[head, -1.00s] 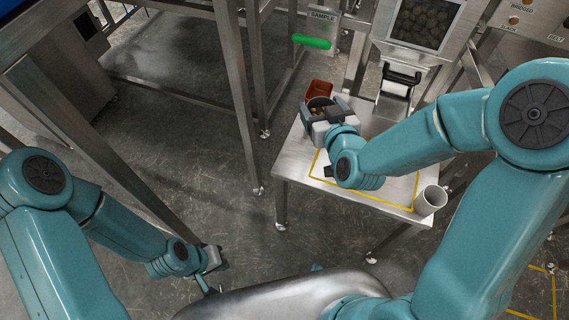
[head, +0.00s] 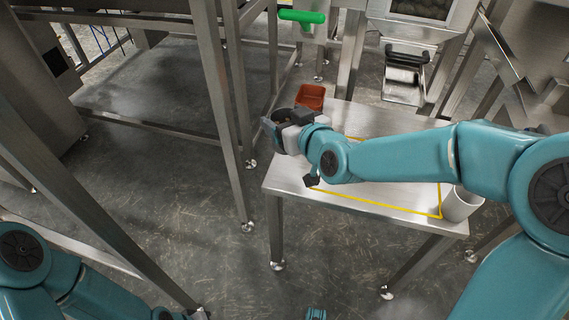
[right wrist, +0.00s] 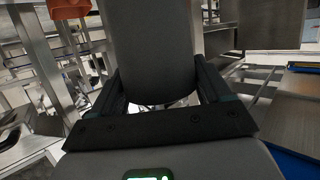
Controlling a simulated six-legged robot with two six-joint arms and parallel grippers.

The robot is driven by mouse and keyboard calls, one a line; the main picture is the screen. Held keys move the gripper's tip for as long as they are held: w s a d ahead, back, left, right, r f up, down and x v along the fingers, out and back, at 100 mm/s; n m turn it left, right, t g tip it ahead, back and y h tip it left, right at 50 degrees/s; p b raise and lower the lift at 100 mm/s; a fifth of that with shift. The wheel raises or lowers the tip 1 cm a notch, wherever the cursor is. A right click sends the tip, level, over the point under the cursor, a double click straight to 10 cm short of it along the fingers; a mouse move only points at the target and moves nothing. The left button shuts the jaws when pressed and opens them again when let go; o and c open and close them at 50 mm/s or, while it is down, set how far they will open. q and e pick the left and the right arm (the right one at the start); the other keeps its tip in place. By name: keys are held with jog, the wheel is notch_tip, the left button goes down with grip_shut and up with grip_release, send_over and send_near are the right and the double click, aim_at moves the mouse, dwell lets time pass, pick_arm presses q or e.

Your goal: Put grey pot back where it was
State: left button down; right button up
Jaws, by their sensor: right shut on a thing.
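The grey pot (right wrist: 148,50) is a dark, smooth cylinder that fills the upper middle of the right wrist view. My right gripper (right wrist: 158,88) is shut on it, with one finger on each side. In the head view my right gripper (head: 281,127) is at the left edge of the steel table (head: 375,196), and the pot is largely hidden by it. I cannot tell whether the pot's base touches anything. A yellow outline (head: 385,206) marks the tabletop, to the right of the gripper. My left gripper is at most a sliver at the bottom edge; its jaws do not show.
An orange-red bin (head: 310,96) sits at the table's back left, just behind my right gripper. A steel machine with a chute (head: 405,82) stands behind the table. The tabletop inside the outline looks clear beside my arm.

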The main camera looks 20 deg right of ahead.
notch_tip(320, 180, down, 11)
jog(key=b, duration=0.3)
jog(key=shift+r, duration=0.15)
jog(key=shift+s+r, duration=0.1)
jog(key=shift+r, duration=0.05)
jog(key=shift+f, duration=0.2)
jog(key=o, duration=1)
jog(key=shift+r, duration=0.3)
jog(key=shift+b+v, duration=3)
jog(key=shift+v, duration=2.95)
